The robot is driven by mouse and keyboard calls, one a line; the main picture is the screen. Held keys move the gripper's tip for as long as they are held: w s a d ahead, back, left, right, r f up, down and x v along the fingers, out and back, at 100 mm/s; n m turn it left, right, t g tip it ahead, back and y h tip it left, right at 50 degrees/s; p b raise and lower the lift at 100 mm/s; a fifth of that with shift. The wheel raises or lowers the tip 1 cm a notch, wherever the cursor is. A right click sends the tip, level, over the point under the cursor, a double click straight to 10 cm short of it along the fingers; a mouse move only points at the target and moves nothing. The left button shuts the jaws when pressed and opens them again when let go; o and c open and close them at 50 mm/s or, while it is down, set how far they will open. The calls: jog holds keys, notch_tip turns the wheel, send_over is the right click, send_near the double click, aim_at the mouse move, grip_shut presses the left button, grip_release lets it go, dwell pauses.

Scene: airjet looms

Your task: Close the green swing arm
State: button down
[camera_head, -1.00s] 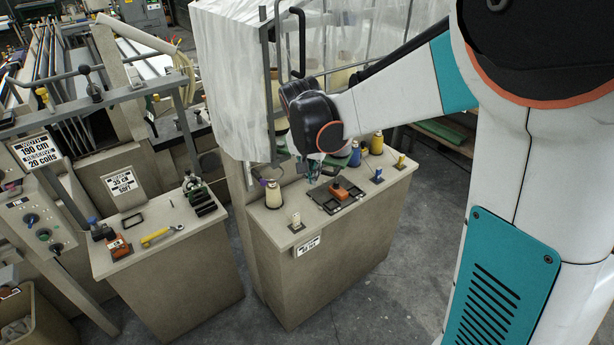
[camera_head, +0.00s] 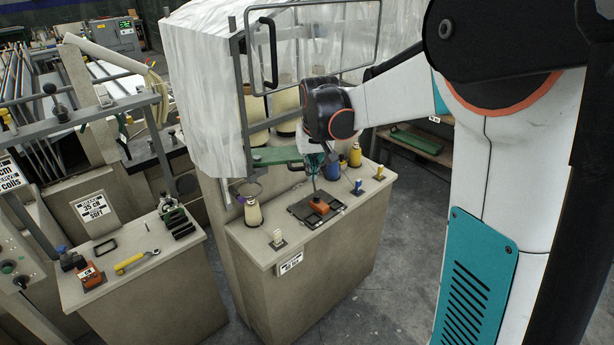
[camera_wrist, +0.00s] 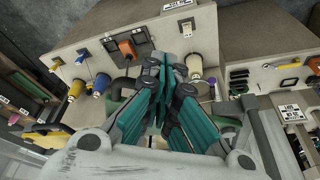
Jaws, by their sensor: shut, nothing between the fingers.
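The green swing arm (camera_head: 277,156) is a flat green bar in the head view, above the back part of the grey-beige cabinet top, beside the plastic-covered frame. Its right end is close to my gripper (camera_head: 328,168); I cannot tell whether they touch. My gripper points down over the back of the cabinet top. In the wrist view my gripper (camera_wrist: 163,62) shows teal fingers drawn together with nothing between them. The fingers and my wrist hide much of the swing arm there, so its outline is unclear.
The cabinet top (camera_head: 262,252) carries an orange block (camera_head: 319,206) on a black tray, a cream cone (camera_head: 253,213), blue (camera_head: 333,168) and yellow (camera_head: 355,155) spools, and small pegs. A lower cabinet with a yellow wrench (camera_head: 129,263) stands left. Floor in front is free.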

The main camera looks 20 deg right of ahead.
jog(key=shift+w+d+n+y+b, duration=0.35)
jog(key=shift+w+d+n, duration=0.45)
jog(key=shift+w, duration=0.5)
jog(key=shift+w+d+n+y+b, duration=0.2)
jog(key=shift+w+d+n+b, duration=0.25)
jog(key=shift+w+d+n, duration=0.6)
jog(key=shift+w+d+n+y+b, duration=0.25)
jog(key=shift+w+d+n+b, duration=0.25)
jog(key=shift+w, duration=1.05)
jog(key=shift+s, duration=0.1)
